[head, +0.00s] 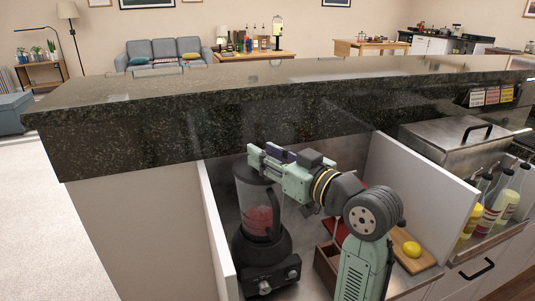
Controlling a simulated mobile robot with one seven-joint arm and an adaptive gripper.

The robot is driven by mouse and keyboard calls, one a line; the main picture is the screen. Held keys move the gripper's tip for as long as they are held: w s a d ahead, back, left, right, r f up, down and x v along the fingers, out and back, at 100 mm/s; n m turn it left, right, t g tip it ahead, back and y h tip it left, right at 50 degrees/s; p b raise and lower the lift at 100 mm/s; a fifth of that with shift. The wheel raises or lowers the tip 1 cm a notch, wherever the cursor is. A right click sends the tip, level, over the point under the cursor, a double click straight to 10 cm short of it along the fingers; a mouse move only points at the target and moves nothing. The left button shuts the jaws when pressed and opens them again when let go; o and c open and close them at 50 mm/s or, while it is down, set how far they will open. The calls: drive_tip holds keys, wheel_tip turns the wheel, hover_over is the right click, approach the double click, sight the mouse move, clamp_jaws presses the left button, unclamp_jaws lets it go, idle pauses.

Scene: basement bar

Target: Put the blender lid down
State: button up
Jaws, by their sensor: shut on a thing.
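The blender (262,225) stands in the recessed counter behind the bar. It has a clear jar with red contents, a black handle and a black base with knobs. My gripper (260,160) is at the top of the jar, reaching in from the right, and is shut on the blender lid (243,171). The lid shows as a dark piece at the jar's top; my gripper hides much of it. I cannot tell whether the lid is seated on the jar or just above it.
White panels (420,185) flank the recess. A wooden board with a lemon (411,249) and a brown box (327,266) lie right of the blender. A steel bin (455,145) and several bottles (495,205) stand farther right. The dark raised bar top (260,90) runs behind.

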drive_tip(key=shift+f, duration=0.4)
drive_tip(key=o, duration=1.2)
drive_tip(key=shift+o, duration=0.2)
drive_tip(key=v, duration=1.2)
